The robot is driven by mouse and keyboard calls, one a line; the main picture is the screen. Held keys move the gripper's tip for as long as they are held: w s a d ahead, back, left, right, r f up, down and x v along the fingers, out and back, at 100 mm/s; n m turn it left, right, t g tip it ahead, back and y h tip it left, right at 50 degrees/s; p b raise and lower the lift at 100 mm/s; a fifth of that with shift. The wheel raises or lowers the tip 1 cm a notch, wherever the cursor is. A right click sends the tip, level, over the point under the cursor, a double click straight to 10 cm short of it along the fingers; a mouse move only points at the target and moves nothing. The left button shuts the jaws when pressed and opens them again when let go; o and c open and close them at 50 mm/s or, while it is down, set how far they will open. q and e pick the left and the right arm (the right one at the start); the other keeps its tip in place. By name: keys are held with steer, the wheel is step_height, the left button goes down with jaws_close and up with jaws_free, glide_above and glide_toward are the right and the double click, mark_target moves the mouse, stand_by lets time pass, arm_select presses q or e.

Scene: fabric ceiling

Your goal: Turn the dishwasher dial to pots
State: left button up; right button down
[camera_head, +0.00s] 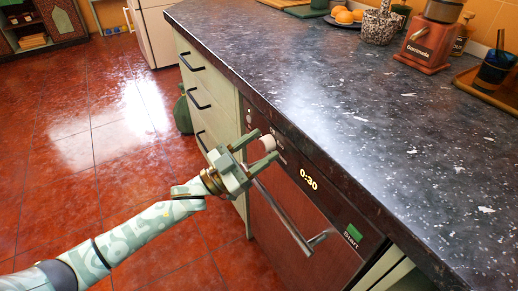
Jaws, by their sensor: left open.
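The dishwasher (292,222) is built in under the counter, with a dark red-brown front and a bar handle. The dial's markings are too small or hidden to read. My right gripper is not in view.
The dark speckled counter (330,95) overhangs the panel, its edge close above the gripper. Drawers with black handles (198,98) stand left of the dishwasher. Oranges (346,16), a grinder (430,38) and a tray (485,88) are at the back. The red tiled floor (90,150) is mostly clear.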

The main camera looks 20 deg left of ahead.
arm_select(q)
steer(key=c, duration=1)
steer(key=shift+o, duration=0.2)
steer(key=shift+m, duration=0.6)
steer(key=shift+m+g+h, duration=0.3)
steer(key=m+g+h, duration=0.1)
steer(key=m+g, duration=0.1)
steer(key=m, duration=0.2)
steer(key=m+g+h, duration=0.1)
steer(key=m, duration=0.3)
steer(key=shift+w+a+r+g, duration=0.1)
steer(key=shift+g, duration=0.3)
steer(key=m+g+p, duration=0.1)
steer(key=m, duration=0.3)
steer(key=shift+m+g, duration=0.7)
steer(key=shift+m, duration=0.5)
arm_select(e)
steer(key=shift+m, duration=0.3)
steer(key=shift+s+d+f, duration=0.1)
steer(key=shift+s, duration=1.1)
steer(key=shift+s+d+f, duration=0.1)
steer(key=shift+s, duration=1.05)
arm_select(q)
steer(key=o, duration=1)
steer(key=shift+c, duration=0.2)
